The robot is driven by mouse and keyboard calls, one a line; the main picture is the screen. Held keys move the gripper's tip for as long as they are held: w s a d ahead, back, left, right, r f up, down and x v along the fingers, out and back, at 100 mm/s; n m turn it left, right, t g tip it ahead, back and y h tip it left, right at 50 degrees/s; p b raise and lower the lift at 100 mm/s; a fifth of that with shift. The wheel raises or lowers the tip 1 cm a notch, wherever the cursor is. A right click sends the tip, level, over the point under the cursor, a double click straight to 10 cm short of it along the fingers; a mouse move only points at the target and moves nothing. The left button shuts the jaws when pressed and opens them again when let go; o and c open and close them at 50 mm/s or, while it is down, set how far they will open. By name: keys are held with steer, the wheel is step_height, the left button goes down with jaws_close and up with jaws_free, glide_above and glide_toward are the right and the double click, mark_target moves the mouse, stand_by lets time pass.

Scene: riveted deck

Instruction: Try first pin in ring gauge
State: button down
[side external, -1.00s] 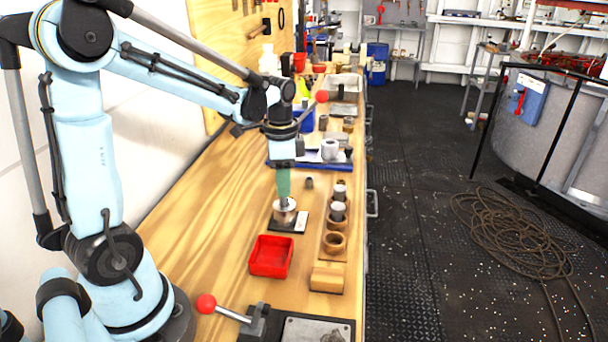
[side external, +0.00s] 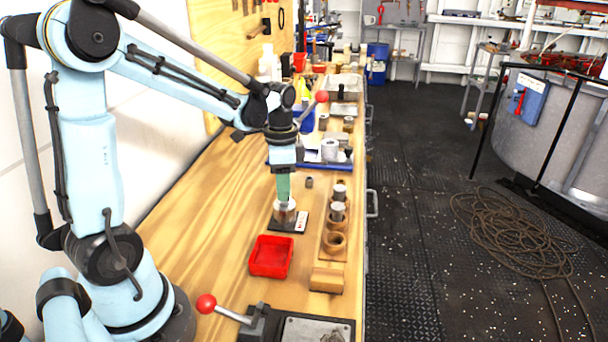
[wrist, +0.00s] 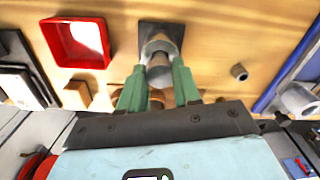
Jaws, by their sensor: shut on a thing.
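My gripper (side external: 284,197) points straight down above the ring gauge (side external: 285,217), a metal ring on a dark square plate with a white label. In the wrist view its green fingers (wrist: 159,80) are shut on a grey cylindrical pin (wrist: 160,72). The pin's lower end is at the ring gauge's opening (wrist: 157,42); I cannot tell whether it is inside or just above. To the right, a wooden pin block (side external: 322,252) carries two grey pins (side external: 338,211) standing upright and an empty round hole nearest the camera.
A red open bin (side external: 271,257) sits in front of the ring gauge. A small grey cylinder (side external: 309,182) stands behind it, before a blue tray (side external: 315,167). A red-knobbed lever (side external: 206,304) is at the front. Bare bench lies to the left.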

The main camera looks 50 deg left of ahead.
steer(key=shift+f, duration=0.6)
stand_by(0.7)
steer(key=shift+r, duration=0.15)
stand_by(0.9)
steer(key=shift+r, duration=2.65)
